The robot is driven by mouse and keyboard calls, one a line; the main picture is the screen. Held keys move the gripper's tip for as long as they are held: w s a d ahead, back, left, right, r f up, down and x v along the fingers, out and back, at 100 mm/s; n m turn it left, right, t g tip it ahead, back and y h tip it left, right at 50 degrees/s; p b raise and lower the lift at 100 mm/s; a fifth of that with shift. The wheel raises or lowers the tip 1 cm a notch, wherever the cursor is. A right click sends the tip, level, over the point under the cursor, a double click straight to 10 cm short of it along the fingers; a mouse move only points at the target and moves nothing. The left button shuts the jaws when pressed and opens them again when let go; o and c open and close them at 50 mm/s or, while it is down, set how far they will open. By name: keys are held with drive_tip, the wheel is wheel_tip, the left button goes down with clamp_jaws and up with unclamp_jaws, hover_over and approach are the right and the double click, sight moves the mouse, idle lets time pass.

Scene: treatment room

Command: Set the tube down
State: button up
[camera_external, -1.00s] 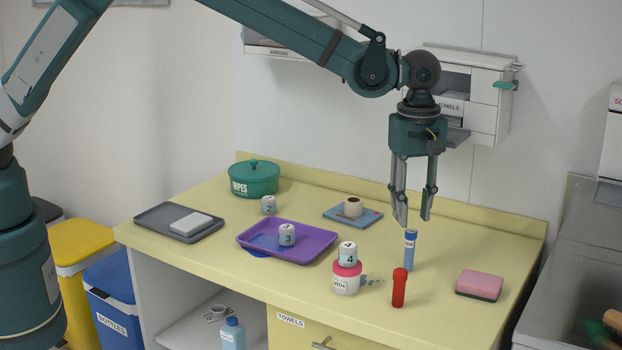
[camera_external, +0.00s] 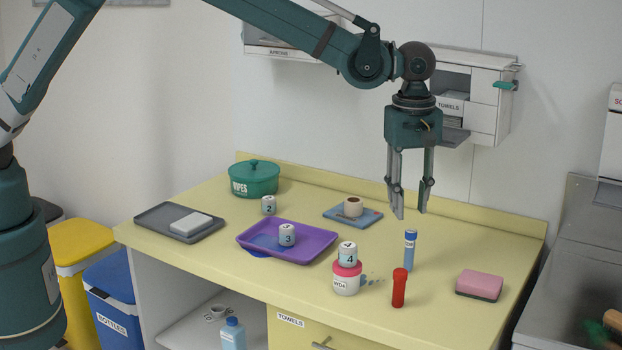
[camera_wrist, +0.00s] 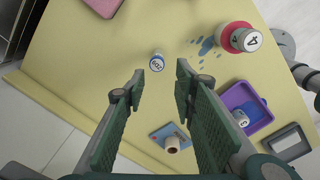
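A blue tube (camera_external: 410,252) stands upright on the yellow counter (camera_external: 440,308), and its top shows in the wrist view (camera_wrist: 157,62). A red tube (camera_external: 399,289) stands upright just in front of it. My gripper (camera_external: 410,215) is open and empty, with its fingertips above and apart from the blue tube. In the wrist view, no tube lies between the fingers (camera_wrist: 167,70); the blue tube is beyond the fingertips. I cannot make out the red tube there.
A pink sponge (camera_external: 480,284) lies to the right. Further left are a purple tray (camera_external: 318,243) and a grey tray (camera_external: 155,222).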

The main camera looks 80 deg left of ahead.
drive_tip(key=s+a+r+m+t, duration=0.1)
drive_tip(key=s+a+r+m, duration=0.2)
drive_tip(key=s+a+r, duration=0.35)
drive_tip(key=s+a+r+m+t, duration=0.1)
drive_tip(key=s+a+r+m, duration=0.2)
drive_tip(key=s+r, duration=0.6)
drive_tip(key=s+a+r+m+t, duration=0.1)
drive_tip(key=s+a+r+m, duration=0.1)
drive_tip(key=s+a+r, duration=0.55)
drive_tip(key=s+a+f+m+t, duration=0.1)
drive_tip(key=s+a+f+m, duration=0.1)
drive_tip(key=s, duration=0.8)
drive_tip(key=s+a+f+m+t, duration=0.1)
drive_tip(key=s+m, duration=0.3)
drive_tip(key=s, duration=0.7)
drive_tip(key=s+a+f+m+t, duration=0.2)
drive_tip(key=s+a+f+m, duration=0.1)
drive_tip(key=s, duration=0.7)
drive_tip(key=shift+s+a+f+m, duration=0.15)
drive_tip(key=shift+a+m, duration=0.15)
drive_tip(key=shift+a, duration=0.05)
